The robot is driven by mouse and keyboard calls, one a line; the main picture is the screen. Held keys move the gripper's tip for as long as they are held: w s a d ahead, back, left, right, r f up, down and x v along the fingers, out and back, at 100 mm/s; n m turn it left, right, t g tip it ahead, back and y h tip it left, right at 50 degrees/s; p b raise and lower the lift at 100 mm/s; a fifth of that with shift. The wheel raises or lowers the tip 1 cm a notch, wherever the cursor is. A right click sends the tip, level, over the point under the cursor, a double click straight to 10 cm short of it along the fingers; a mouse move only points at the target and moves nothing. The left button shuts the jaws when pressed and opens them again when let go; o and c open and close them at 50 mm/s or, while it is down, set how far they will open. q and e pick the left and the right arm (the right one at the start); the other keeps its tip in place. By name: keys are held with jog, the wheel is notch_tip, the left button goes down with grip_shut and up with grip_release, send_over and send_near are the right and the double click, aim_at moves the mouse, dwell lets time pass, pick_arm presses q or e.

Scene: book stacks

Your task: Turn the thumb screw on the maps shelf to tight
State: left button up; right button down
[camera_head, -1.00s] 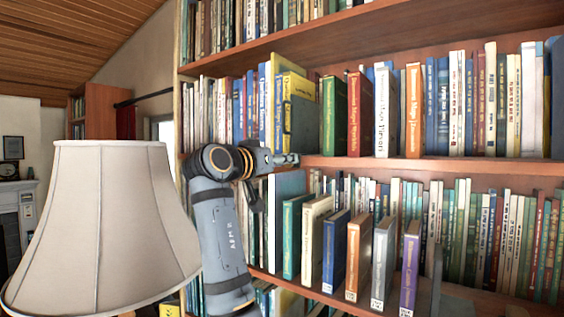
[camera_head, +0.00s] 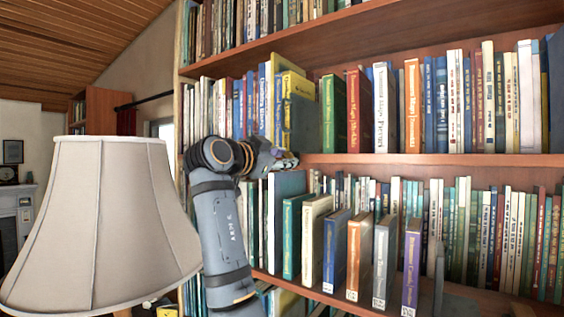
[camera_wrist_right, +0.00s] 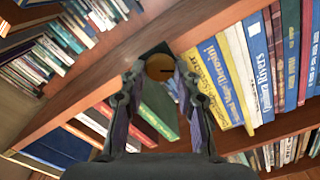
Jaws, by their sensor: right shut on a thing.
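The thumb screw (camera_wrist_right: 159,67) is a round brass-coloured knob with a dark line on its face, in front of a dark mount on the wooden shelf edge. My right gripper (camera_wrist_right: 159,73) has one finger on each side of it and is shut on it. In the head view my right gripper (camera_head: 284,161) is at the left part of the maps shelf (camera_head: 440,160), at its front edge. The screw is hidden there by the gripper. My left gripper is not in view.
Books, including a yellow book (camera_head: 299,112) and a green book (camera_head: 334,114), stand just above the gripper. Several books, such as a teal one (camera_head: 292,237), jut out on the shelf below. A large lampshade (camera_head: 100,225) stands close on the left.

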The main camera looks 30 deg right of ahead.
jog(key=shift+f+m+b, duration=0.1)
jog(key=shift+m+b, duration=0.4)
jog(key=shift+m, duration=4.5)
jog(key=c, duration=1)
grip_release()
jog(key=shift+d, duration=0.1)
